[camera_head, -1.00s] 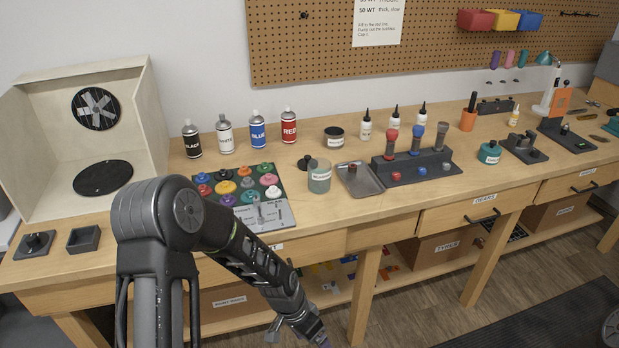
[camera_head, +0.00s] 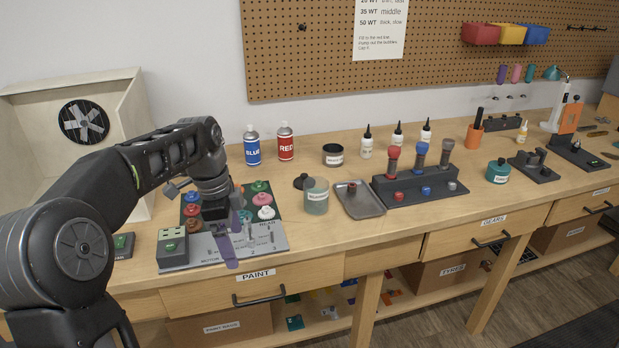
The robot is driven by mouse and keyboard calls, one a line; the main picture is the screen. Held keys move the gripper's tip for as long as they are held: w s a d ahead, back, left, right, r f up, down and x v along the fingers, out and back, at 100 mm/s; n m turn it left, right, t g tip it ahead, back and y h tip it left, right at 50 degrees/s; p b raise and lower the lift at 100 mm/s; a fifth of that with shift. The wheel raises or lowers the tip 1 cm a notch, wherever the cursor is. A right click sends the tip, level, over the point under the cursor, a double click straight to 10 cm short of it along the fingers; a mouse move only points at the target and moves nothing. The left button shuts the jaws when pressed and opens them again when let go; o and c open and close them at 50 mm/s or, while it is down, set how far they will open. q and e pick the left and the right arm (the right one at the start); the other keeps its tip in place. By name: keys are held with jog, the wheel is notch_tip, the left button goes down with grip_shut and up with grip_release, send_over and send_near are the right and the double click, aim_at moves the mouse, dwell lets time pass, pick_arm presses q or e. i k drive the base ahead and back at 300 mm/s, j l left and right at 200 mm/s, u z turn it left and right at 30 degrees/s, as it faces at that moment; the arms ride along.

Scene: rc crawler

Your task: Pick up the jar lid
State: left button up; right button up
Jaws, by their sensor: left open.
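A dark round piece that looks like the jar lid (camera_head: 302,182) lies on the bench, just left of and behind a greenish glass jar (camera_head: 316,197) with a label. The jar partly covers its right side. My left gripper (camera_head: 232,240) points down over the front of the board of coloured paint knobs, left of the jar and lid. Its purple-grey fingers are apart with nothing between them. Whether the fingertips touch the board is hard to tell. My right gripper is not in view.
A metal tray (camera_head: 373,206) and a dark tool stand (camera_head: 430,193) are right of the jar. A black-topped jar (camera_head: 333,155), a red bottle (camera_head: 285,143) and a blue bottle (camera_head: 252,147) stand behind. The knob board (camera_head: 190,256) lies beneath my left gripper.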

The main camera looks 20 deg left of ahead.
aim_at(298, 182)
jog(key=i, duration=1.3)
